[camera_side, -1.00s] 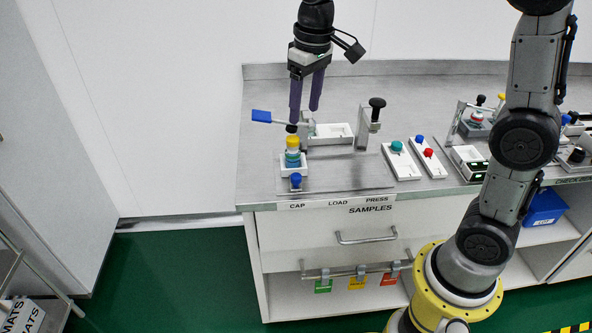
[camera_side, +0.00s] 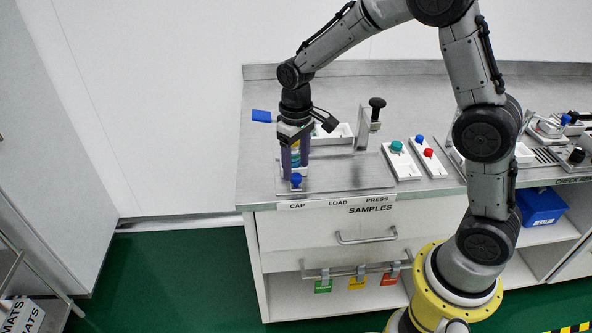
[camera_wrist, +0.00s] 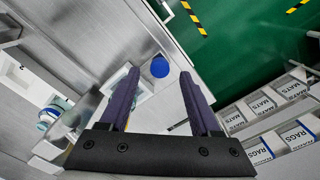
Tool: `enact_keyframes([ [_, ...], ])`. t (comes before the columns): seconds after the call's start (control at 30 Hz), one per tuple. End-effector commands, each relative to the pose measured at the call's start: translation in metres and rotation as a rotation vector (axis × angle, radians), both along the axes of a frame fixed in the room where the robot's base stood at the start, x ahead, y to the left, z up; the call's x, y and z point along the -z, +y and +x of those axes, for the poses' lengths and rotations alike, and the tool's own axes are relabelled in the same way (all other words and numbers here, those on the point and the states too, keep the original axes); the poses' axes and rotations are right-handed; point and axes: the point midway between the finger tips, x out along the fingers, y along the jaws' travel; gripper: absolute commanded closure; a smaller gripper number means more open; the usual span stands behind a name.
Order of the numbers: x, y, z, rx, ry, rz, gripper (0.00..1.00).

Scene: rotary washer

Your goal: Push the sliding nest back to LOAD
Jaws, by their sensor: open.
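The sliding nest (camera_wrist: 143,88) is a small white block at the CAP end of its track (camera_side: 345,180), left of LOAD. Its blue knob (camera_side: 296,180) is at the front; it also shows in the wrist view (camera_wrist: 160,67). A vial with a yellow cap (camera_side: 295,144) stands in the nest, mostly hidden by my gripper. My gripper (camera_side: 295,172) is open and points down, with its purple fingers low around the vial and nest. In the wrist view, the fingers (camera_wrist: 158,80) are apart with the knob between their tips. I cannot tell whether a finger touches the nest.
A blue paddle (camera_side: 261,116) is behind left of my gripper. A panel with a teal button (camera_side: 396,146) and one with blue and red buttons (camera_side: 428,152) lie farther right.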

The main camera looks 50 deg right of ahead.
Motion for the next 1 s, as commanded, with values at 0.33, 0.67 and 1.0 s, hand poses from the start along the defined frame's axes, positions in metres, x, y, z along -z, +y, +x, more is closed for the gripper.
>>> enact_keyframes([
  [0.33,0.025,0.0,0.0,0.0,-0.001,0.0,0.36],
  [0.67,0.025,0.0,0.0,0.0,-0.001,0.0,0.54],
  [1.0,0.025,0.0,0.0,0.0,-0.001,0.0,1.0],
])
